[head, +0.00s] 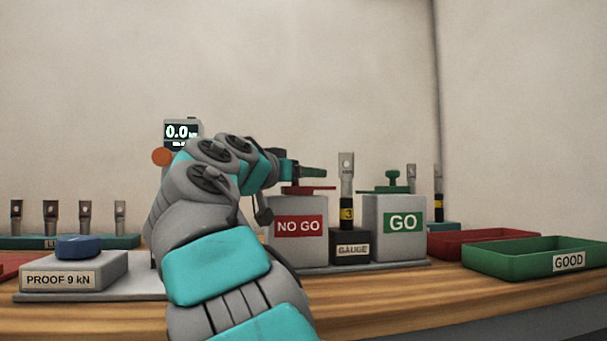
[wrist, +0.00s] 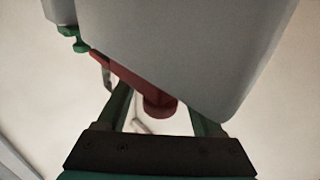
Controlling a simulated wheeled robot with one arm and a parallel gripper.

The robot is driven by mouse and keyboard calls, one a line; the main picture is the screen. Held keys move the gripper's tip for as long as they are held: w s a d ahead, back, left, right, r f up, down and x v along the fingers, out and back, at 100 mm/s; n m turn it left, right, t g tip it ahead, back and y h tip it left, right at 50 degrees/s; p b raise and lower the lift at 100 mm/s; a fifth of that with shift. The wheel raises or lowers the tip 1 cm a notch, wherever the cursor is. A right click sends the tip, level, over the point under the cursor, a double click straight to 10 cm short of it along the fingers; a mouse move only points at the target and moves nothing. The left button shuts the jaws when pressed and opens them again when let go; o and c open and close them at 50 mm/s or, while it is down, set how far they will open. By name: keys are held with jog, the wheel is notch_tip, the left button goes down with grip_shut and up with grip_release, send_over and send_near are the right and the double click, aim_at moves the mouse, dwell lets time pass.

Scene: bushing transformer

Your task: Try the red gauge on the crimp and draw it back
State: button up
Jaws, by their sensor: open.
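The red gauge (head: 308,189) lies on top of the grey NO GO block (head: 298,245). In the wrist view its red handle (wrist: 159,106) shows between my fingers, with a gap on both sides. My gripper (head: 312,173) is open at the top of the NO GO block; it also shows in the wrist view (wrist: 160,98). The crimped lug (head: 346,175) stands upright in the black GAUGE holder (head: 350,249), just right of the NO GO block, with a yellow band marked 3 low on it. My arm hides part of the block's left side.
The grey GO block (head: 394,235) with a green gauge (head: 392,183) stands right of the holder. Red (head: 470,238) and green GOOD (head: 535,262) trays lie at right. At left are a PROOF 9 kN box (head: 60,280), a lug rack and a display reading 0.0 (head: 180,132).

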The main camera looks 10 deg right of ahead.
jog(key=shift+c, duration=0.2)
grip_shut()
dwell(1.1)
